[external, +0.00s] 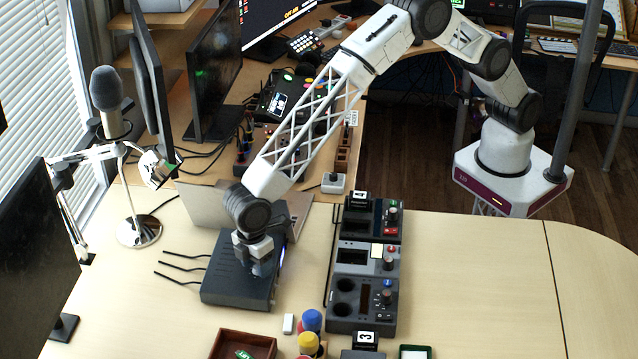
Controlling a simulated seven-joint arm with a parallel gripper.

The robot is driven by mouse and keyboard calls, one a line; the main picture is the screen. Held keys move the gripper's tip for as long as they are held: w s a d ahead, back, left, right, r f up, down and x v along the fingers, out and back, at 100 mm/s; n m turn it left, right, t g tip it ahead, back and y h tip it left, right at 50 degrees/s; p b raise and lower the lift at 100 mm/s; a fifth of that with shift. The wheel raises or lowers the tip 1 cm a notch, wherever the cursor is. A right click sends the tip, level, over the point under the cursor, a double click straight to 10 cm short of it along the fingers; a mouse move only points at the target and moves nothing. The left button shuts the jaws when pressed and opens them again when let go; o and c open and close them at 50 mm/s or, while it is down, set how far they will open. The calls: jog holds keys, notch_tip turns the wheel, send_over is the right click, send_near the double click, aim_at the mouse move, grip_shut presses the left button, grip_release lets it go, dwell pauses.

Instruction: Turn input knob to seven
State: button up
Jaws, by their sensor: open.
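My gripper (261,268) points down at the right part of a dark flat box (222,283) with several thin black antennas on its left side. A small blue light shows at the box's right edge. The fingers are open, and I cannot tell whether they touch the box. No input knob can be made out there; the gripper may hide one.
A laptop (300,222) lies behind the box. A microphone (107,90) on a stand (139,230) is at the left. A brown tray (226,345), a white block (289,323) and blue and yellow knobs or caps (311,320) are in front. The table's right side is clear.

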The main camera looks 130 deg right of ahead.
jog(key=c, duration=0.9)
jog(key=shift+m, duration=0.5)
jog(key=m, duration=0.9)
jog(key=shift+m+t, duration=0.3)
jog(key=shift+t, duration=0.1)
jog(key=o, duration=0.9)
